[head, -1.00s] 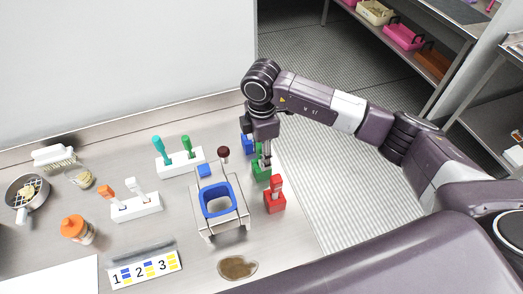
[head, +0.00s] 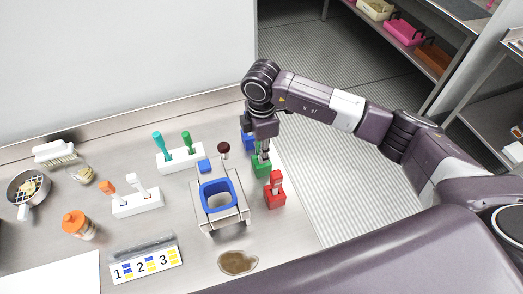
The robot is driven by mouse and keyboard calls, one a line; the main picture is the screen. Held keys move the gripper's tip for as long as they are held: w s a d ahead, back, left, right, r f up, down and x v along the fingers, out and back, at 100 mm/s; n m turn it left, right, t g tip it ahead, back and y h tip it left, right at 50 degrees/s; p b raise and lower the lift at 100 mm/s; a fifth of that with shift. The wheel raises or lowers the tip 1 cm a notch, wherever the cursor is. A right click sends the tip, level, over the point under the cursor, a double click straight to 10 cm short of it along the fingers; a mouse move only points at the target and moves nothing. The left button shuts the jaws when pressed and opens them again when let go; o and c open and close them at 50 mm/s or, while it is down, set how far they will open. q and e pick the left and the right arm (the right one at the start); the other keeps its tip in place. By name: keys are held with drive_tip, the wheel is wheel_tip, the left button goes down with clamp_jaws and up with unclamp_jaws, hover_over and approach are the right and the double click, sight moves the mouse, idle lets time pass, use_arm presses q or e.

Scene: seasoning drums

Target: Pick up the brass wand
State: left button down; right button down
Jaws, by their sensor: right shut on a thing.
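My right gripper (head: 264,157) is at the green holder block (head: 262,167), pointing down. It is shut on a slim upright thing at that block, which I take to be the brass wand. The fingers hide most of it, and its colour is too small to make out. I cannot tell whether it still touches the block. My left gripper is not in view.
A blue block (head: 247,141) stands behind the green one and a red block (head: 275,197) in front. A stand with a blue-rimmed opening (head: 217,210) is to the left. White racks (head: 137,207) and a brown puddle (head: 237,263) are on the counter.

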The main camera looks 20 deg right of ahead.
drive_tip(key=shift+r, duration=0.15)
wheel_tip(320, 180, up, 10)
drive_tip(key=b, duration=0.3)
drive_tip(key=shift+w, duration=0.1)
wheel_tip(320, 180, up, 10)
drive_tip(key=b, duration=0.1)
drive_tip(key=shift+f, duration=0.2)
